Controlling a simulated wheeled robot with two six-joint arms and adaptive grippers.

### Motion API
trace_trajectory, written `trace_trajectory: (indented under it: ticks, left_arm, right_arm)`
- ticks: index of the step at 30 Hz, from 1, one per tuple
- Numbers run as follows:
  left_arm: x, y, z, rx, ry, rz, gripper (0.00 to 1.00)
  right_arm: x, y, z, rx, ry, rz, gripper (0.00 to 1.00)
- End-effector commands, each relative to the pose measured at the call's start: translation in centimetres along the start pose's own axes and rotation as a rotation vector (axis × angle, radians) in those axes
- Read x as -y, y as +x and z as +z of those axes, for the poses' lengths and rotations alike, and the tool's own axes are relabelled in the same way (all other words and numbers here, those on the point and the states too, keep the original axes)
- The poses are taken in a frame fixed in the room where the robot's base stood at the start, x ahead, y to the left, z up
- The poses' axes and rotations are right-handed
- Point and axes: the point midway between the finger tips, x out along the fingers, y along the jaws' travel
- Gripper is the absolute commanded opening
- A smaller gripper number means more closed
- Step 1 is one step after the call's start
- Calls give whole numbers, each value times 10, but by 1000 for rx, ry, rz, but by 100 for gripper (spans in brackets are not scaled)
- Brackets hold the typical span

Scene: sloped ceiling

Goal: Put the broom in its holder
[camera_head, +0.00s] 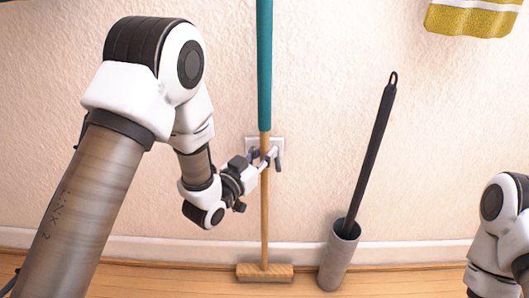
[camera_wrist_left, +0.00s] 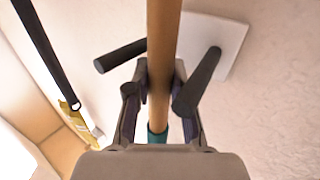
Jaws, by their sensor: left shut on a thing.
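The broom (camera_head: 264,210) stands upright by the wall, with a teal upper handle, a bare wooden shaft and a wooden head at the floor by the baseboard. My left gripper (camera_head: 266,158) is shut on the wooden shaft, just below the teal part. The holder (camera_head: 279,144) is a white wall plate with two dark prongs, right behind the gripper. In the left wrist view the shaft (camera_wrist_left: 163,45) shows between the prongs of the holder (camera_wrist_left: 232,38); how deep it sits between them I cannot tell. My right gripper is out of view.
A grey cylinder (camera_head: 339,258) with a black-handled brush (camera_head: 372,140) leaning in it stands on the floor to the right of the broom. A yellow towel (camera_head: 472,18) hangs at the top right. My right arm shows at the right edge. The wall between is clear.

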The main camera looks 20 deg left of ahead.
Motion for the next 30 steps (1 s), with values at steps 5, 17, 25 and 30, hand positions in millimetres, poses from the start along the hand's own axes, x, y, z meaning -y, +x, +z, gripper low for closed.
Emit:
trace_trajectory:
  ticks: [5,17,25,30]
  left_arm:
    - [0,0,5,-3,0,0,0]
    - [0,0,6,0,0,0,47]
    - [1,-10,-8,4,-3,-2,47]
    - [1,-55,-8,6,-6,-4,47]
  right_arm:
    - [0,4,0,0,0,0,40]
    - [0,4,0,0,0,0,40]
    - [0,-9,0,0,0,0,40]
    - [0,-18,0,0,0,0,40]
